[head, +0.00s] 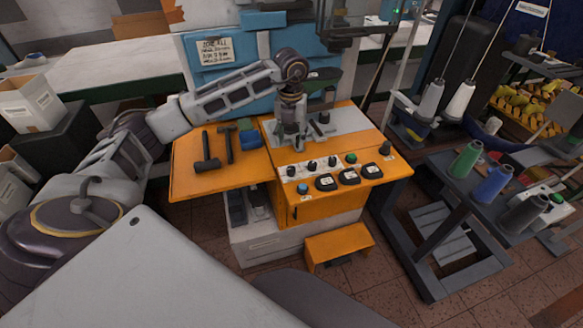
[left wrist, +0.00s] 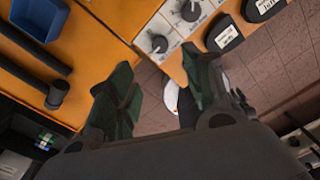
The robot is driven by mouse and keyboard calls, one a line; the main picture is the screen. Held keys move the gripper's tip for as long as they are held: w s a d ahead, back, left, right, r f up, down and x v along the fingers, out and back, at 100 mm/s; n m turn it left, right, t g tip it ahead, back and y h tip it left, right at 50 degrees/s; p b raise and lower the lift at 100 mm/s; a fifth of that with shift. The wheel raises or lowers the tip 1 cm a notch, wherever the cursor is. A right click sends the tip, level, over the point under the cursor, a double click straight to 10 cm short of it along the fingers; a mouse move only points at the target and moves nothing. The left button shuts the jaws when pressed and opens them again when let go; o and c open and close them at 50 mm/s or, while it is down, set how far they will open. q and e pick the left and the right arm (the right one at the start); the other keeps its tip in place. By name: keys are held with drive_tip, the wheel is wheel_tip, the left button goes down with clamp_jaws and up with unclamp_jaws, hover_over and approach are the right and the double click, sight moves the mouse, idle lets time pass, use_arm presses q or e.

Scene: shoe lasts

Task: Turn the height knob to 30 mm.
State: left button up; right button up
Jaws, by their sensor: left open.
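A white dial strip on the orange machine carries several black knobs, among them a left knob (head: 291,171), a middle knob (head: 311,164) and a right knob (head: 332,160). I cannot read which is the height knob or its setting. My left gripper (head: 292,138) is above the machine top, just behind the strip. In the left wrist view its fingers (left wrist: 160,88) are spread with nothing between them. Two dial knobs show beyond them, one nearer (left wrist: 158,43) and one farther (left wrist: 190,10), both apart from the fingers. My right gripper is not in view.
Black labelled pads (head: 348,177), a blue knob (head: 302,188) and a green button (head: 351,158) sit close to the strip. Hammers (head: 207,152) and a blue tray (head: 250,140) lie on the left of the orange table (head: 190,181). A thread-spool stand (head: 490,190) is at right.

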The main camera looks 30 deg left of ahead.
sight(291, 168)
use_arm(q)
drive_tip(key=shift+f+p, duration=0.55)
drive_tip(key=shift+f, duration=6.35)
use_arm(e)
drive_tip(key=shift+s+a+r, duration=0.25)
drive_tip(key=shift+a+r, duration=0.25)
use_arm(q)
drive_tip(key=c, duration=1)
